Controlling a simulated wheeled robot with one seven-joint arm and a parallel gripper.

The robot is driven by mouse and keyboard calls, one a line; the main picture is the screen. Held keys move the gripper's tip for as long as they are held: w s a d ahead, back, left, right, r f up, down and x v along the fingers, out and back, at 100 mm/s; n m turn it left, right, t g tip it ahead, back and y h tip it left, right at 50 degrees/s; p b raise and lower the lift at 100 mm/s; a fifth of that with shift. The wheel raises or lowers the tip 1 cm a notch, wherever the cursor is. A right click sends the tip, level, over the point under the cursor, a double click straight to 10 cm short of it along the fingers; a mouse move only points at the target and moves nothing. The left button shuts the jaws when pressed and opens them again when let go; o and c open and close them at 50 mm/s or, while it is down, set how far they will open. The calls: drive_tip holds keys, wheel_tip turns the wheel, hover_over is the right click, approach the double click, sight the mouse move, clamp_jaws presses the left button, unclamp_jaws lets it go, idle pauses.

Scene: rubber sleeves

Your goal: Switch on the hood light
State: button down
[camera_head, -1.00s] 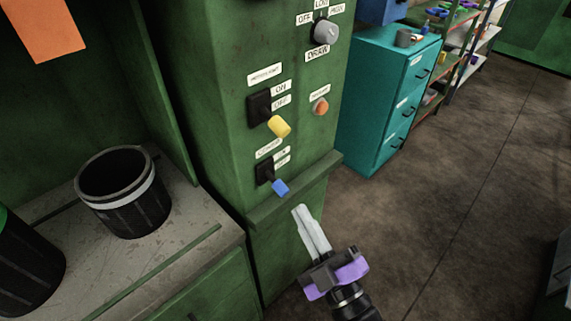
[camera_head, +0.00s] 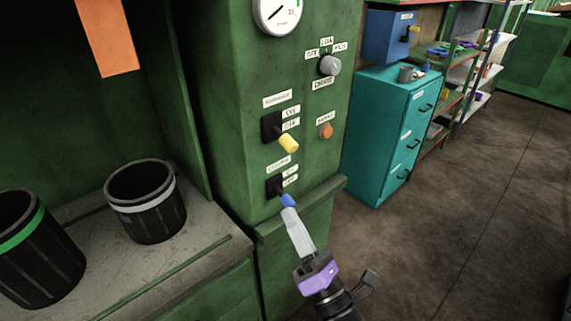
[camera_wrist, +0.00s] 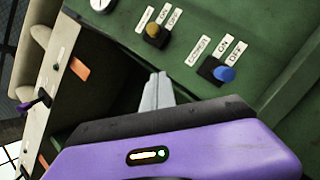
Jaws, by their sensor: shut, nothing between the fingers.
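The green panel (camera_head: 235,140) carries two lever switches with ON and OFF labels. The upper one has a yellow-tipped lever (camera_head: 288,143), pointing down near its OFF label; its name plate (camera_head: 278,99) is too blurred to read surely. The lower one has a blue-tipped lever (camera_head: 288,200), also pointing down. In the wrist view the yellow tip (camera_wrist: 152,31) and blue tip (camera_wrist: 225,74) both show. My gripper (camera_head: 291,213) is shut and empty, its pale fingers just below the blue tip in the head view. In the wrist view my fingertips (camera_wrist: 158,77) appear left of the blue tip, apart from it.
An orange button (camera_head: 326,131) and a grey rotary knob (camera_head: 330,65) sit right of the switches, with a gauge (camera_head: 279,12) above. A ledge (camera_head: 300,205) juts out below. Black bins (camera_head: 145,200) stand on the left bench. A teal cabinet (camera_head: 375,130) stands right; the floor there is clear.

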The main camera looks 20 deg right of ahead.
sight(282, 138)
drive_tip(key=w+d+r+p, duration=0.2)
drive_tip(key=w+r+p, duration=0.3)
drive_tip(key=w+r, duration=0.2)
drive_tip(key=shift+p+x, duration=0.4)
drive_tip(key=shift+x, duration=0.5)
drive_tip(key=shift+d+f, duration=0.1)
drive_tip(key=shift+f, duration=0.05)
drive_tip(key=shift+r+p, duration=0.2)
drive_tip(key=shift+p, duration=0.2)
drive_tip(key=shift+g, duration=0.3)
